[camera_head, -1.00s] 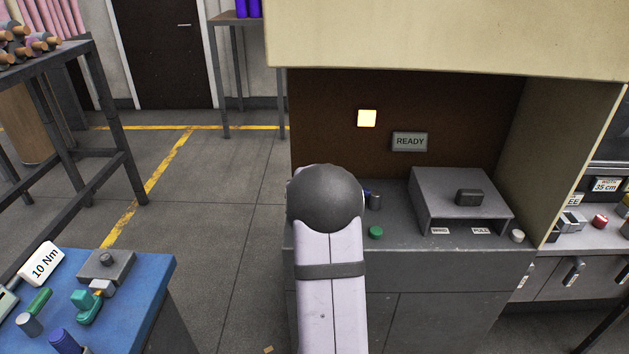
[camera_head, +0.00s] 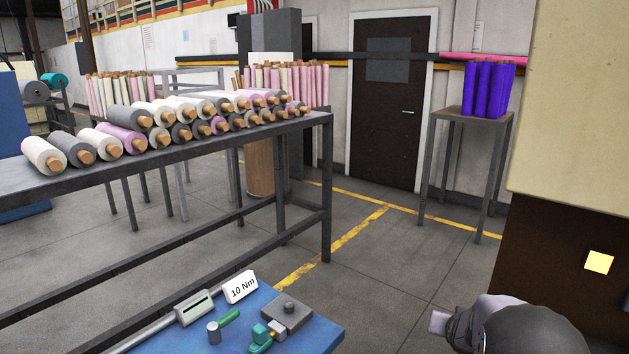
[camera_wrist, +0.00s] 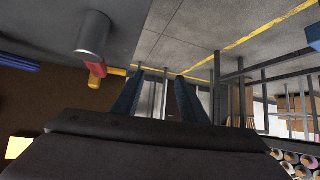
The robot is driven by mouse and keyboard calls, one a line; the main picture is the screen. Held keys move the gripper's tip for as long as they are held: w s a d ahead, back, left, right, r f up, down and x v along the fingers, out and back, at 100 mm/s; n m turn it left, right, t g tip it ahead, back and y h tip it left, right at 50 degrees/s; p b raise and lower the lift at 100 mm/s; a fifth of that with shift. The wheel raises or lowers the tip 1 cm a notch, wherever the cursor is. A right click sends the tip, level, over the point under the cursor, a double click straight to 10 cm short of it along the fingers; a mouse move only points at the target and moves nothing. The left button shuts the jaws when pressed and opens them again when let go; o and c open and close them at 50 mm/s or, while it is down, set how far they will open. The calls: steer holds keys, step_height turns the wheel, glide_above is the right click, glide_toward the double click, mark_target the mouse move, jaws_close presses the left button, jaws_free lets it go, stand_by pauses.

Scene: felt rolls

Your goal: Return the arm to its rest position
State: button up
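My arm shows at the lower right of the head view as a dark rounded joint (camera_head: 525,332) with a pale part beside it. My gripper's fingers cannot be made out there. In the wrist view my gripper (camera_wrist: 160,75) has two dark blue fingers standing apart with a clear gap.
A dark rack table (camera_head: 200,150) with many felt rolls stands at left. A blue bench (camera_head: 300,336) with tools is at the bottom. A stand (camera_head: 470,127) holds purple rolls. A cabinet with a lit square (camera_head: 599,262) is at right. Floor between is open.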

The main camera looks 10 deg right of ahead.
steer(key=s+a+f+n+g+y, duration=0.2)
steer(key=s+a, duration=0.4)
steer(key=a, duration=0.4)
steer(key=s+a+f+n+g+y, duration=0.1)
steer(key=s+a+n+g+y, duration=0.1)
steer(key=s+a, duration=0.6)
steer(key=s+a+n+g, duration=0.1)
steer(key=s+a+g, duration=0.1)
steer(key=s+a, duration=0.2)
steer(key=s+a+n+g+y+p, duration=0.1)
steer(key=s+a, duration=0.3)
steer(key=s, duration=0.6)
steer(key=shift+a+f+g, duration=0.4)
steer(key=shift+f+g, duration=0.05)
steer(key=shift+g, duration=0.45)
